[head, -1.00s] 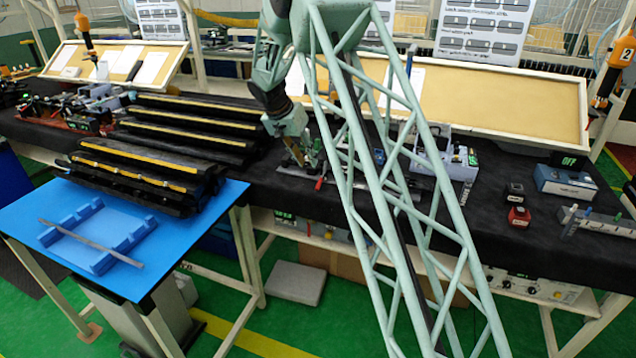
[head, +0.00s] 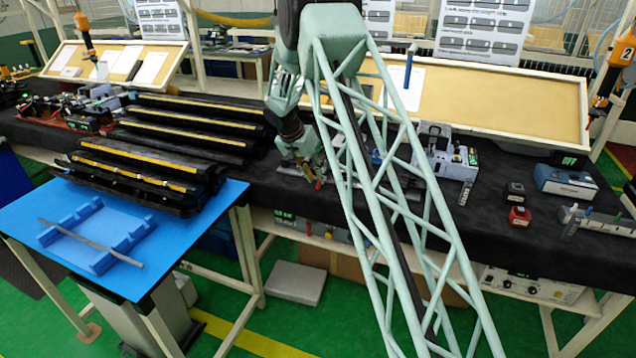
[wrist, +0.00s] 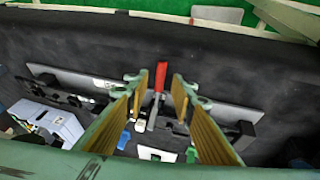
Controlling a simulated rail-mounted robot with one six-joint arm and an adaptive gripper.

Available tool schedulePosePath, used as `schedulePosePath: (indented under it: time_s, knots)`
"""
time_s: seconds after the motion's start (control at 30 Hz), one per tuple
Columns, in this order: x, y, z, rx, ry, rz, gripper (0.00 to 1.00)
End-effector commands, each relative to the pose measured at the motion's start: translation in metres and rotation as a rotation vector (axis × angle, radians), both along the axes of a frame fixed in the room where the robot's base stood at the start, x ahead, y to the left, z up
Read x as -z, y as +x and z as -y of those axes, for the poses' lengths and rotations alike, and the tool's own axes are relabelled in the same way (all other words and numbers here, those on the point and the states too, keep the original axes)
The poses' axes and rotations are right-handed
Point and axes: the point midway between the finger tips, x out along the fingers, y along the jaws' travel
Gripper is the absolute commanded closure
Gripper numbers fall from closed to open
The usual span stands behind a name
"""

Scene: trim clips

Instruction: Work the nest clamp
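The nest clamp shows in the wrist view as a lever with a red grip (wrist: 161,77), lying on a dark and grey metal fixture (wrist: 220,112). My gripper (wrist: 154,82) is open, with one finger on each side of the red grip. A gap shows on both sides of the grip, and I cannot tell how high the fingers are above it. In the head view my gripper (head: 312,170) is low over the bench, partly behind my arm's lattice, with a bit of the red grip (head: 318,184) beside it. Most of the fixture is hidden there.
Black trim parts (head: 150,172) are stacked to the left. A blue table (head: 190,225) with a blue cradle stands in front. A grey device (head: 432,150) is right of the fixture. Small red and black boxes and a blue box (head: 566,181) lie farther right on the black bench.

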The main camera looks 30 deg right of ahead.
Motion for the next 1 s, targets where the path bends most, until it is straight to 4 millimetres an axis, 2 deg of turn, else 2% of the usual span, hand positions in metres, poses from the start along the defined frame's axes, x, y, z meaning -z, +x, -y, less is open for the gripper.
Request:
schedulePosePath:
  time_s: [0.3,0.77,1.0]
  knots:
    - [0.027,0.003,0.012,-0.002,0.000,-0.001,0.77]
    - [0.031,0.004,0.014,-0.001,0.001,0.000,0.77]
    - [0.031,0.004,0.014,-0.001,0.001,0.000,0.99]
